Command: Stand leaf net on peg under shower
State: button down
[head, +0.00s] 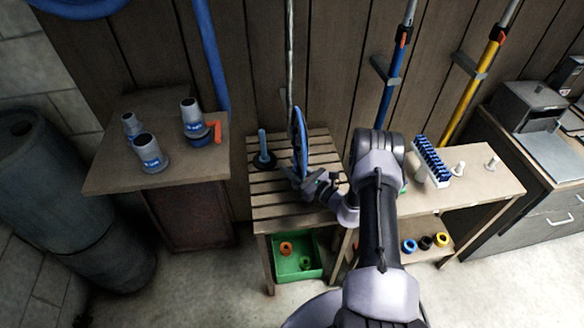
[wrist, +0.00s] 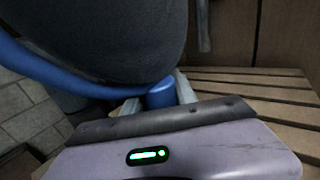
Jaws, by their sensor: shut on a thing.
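The leaf net (head: 299,135) has a blue rim and stands nearly edge-on to the head view, above the slatted bench. My gripper (head: 306,183) is shut on its lower end. In the wrist view the dark mesh (wrist: 115,40) and blue rim fill the upper left, and the short blue socket (wrist: 160,95) sits between my fingers. A blue peg (head: 263,142) stands upright on a dark round base on the slatted bench (head: 270,212), left of the net. A thin pale pipe (head: 289,50) runs down the wall behind; no shower head is visible.
A left table (head: 105,180) holds several grey fittings. Below the bench is a green crate (head: 298,268) with rings. The right bench (head: 490,185) carries a blue-bristled brush (head: 430,158) and two white pegs. Blue and yellow poles lean on the wall.

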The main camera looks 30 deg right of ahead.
jog(key=shift+f, duration=0.35)
jog(key=shift+b, duration=0.35)
jog(key=shift+f+b, duration=0.4)
jog(key=shift+f, duration=0.05)
jog(key=shift+c, duration=2.1)
grip_release()
